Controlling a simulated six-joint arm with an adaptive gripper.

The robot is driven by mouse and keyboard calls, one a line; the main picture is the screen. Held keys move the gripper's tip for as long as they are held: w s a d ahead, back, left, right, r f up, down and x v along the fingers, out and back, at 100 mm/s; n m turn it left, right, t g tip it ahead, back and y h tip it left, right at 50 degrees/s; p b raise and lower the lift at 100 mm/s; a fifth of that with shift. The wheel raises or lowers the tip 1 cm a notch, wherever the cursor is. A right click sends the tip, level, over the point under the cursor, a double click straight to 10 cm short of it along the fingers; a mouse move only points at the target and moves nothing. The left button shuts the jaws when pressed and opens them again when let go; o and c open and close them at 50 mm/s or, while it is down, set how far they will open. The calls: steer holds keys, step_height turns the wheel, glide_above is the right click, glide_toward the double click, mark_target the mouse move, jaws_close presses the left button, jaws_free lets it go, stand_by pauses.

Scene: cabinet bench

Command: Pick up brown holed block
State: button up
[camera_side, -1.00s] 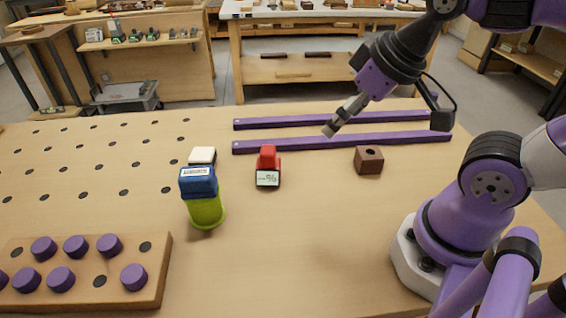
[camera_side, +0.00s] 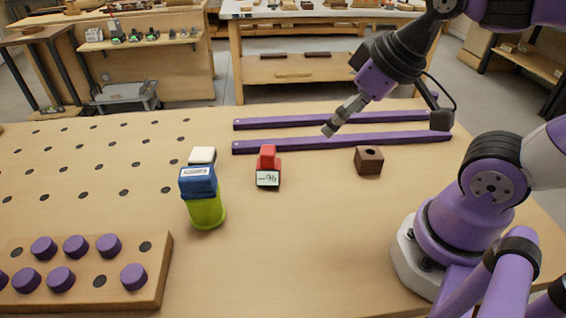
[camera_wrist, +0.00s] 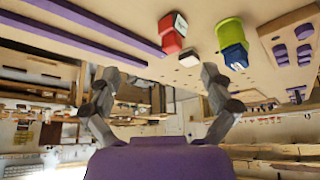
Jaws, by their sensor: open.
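The brown holed block (camera_side: 368,162) is a small dark brown cube with a round hole in its top. It sits on the bench to the right of the red block, just in front of the near purple rail. I do not see it in the wrist view. My gripper (camera_side: 331,129) is up and to the left of the block, in the air over the purple rails, apart from the block. In the wrist view my gripper (camera_wrist: 157,82) has its two fingers spread wide with nothing between them.
Two purple rails (camera_side: 342,140) lie along the back of the bench. A red block with a white label (camera_side: 267,163), a blue-and-green object (camera_side: 203,200) and a white block (camera_side: 202,155) stand left. A wooden peg board (camera_side: 158,270) is front left. The front middle is clear.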

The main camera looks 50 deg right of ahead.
steer(key=m+g, duration=0.5)
steer(key=m, duration=0.4)
glide_above(369, 156)
step_height(369, 156, down, 6)
steer(key=shift+m+g, duration=0.3)
steer(key=f, duration=0.1)
steer(key=d+f, duration=0.1)
steer(key=f, duration=0.3)
steer(key=shift+s+d, duration=0.15)
steer(key=shift+s, duration=0.2)
steer(key=f, duration=0.4)
steer(key=w+f, duration=0.1)
steer(key=f, duration=0.1)
steer(key=c, duration=1.2)
